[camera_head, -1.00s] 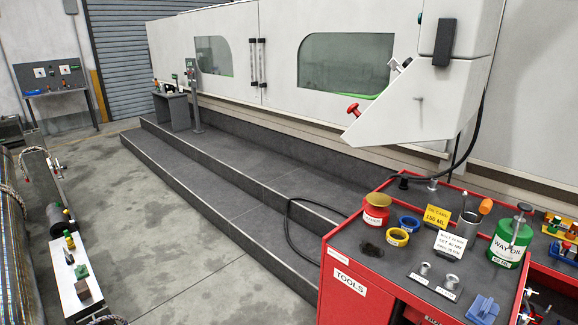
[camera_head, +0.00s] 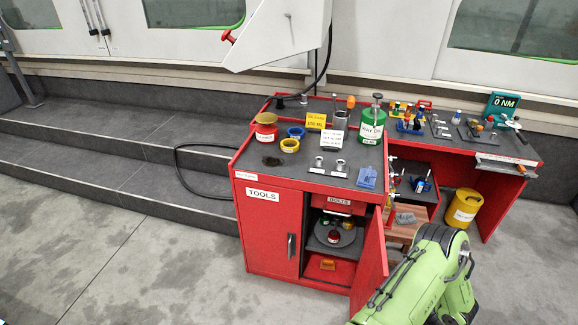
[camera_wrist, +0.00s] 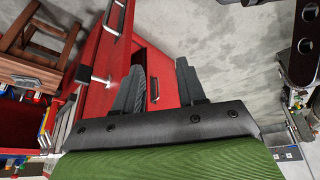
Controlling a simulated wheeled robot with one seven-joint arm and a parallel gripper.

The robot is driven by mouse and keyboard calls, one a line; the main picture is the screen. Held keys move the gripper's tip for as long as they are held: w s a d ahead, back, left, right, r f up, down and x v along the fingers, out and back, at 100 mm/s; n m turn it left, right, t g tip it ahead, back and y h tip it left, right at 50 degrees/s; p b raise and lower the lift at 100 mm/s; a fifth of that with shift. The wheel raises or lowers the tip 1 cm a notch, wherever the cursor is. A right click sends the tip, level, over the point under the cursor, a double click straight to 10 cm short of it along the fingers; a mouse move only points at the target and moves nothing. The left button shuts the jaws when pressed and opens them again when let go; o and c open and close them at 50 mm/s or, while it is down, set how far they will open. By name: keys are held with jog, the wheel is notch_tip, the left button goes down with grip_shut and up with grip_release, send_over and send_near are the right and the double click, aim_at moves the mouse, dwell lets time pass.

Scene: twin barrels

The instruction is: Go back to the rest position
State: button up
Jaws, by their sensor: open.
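My gripper (camera_wrist: 160,88) shows in the wrist view with its two dark fingers spread apart and nothing between them. Beyond the fingers are the red cabinet panels (camera_wrist: 178,66) and the grey floor. In the head view my green arm comes in at the lower right, in front of the open door (camera_head: 371,262) of the red tool cabinet (camera_head: 268,228). My gripper itself cannot be made out in the head view.
The cabinet door stands open beside my arm. A yellow bin (camera_head: 463,208) stands under the red workbench (camera_head: 530,165). A green oil can (camera_head: 372,128) and several small items stand on top. A dark step (camera_head: 100,165) runs along the machine. The floor at left is clear.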

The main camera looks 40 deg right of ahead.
jog(key=w+d+r, duration=0.2)
jog(key=w+r, duration=1.3)
jog(key=w+a+r+n, duration=0.1)
jog(key=w+a+r, duration=1)
jog(key=r, duration=0.3)
jog(key=s+a+r+b, duration=0.1)
jog(key=a+r, duration=0.9)
jog(key=a, duration=0.6)
jog(key=s+a+r+m+t, duration=0.1)
jog(key=s+a+r, duration=0.3)
jog(key=s+a, duration=0.5)
jog(key=shift+s+b, duration=0.4)
jog(key=shift+s, duration=0.85)
